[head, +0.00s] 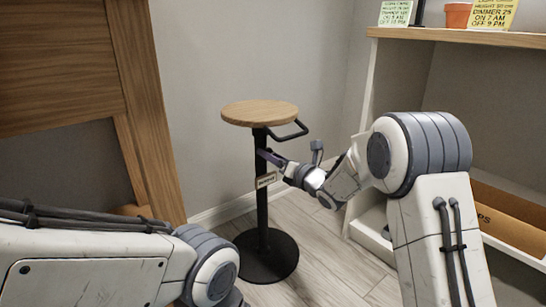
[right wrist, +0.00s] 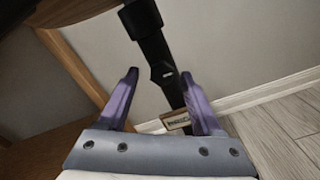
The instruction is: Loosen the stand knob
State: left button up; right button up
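The stand has a round wooden top (head: 260,113), a black post (head: 262,213) and a round black base (head: 266,257). A dark bar handle (head: 289,131) sticks out under the top. In the right wrist view, a small dark part with a white mark (right wrist: 166,74), likely the knob, sits on the post. I cannot make the knob out in the head view. My right gripper (head: 268,156) is at the upper post. Its purple fingers are open on either side of the post in the right wrist view (right wrist: 161,74); contact is unclear. My left gripper is out of view.
A small label (head: 266,180) hangs at the post below my right gripper. A wooden shelf unit (head: 450,37) with a terracotta pot (head: 457,15) and note cards stands right. A wooden panel (head: 60,65) rises left. Grey plank floor is clear around the base.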

jog(key=shift+d+r, duration=0.1)
jog(key=p+v, duration=0.4)
jog(key=v, duration=0.6)
jog(key=shift+s+p, duration=0.2)
jog(key=shift+p, duration=0.2)
jog(key=shift+d, duration=0.1)
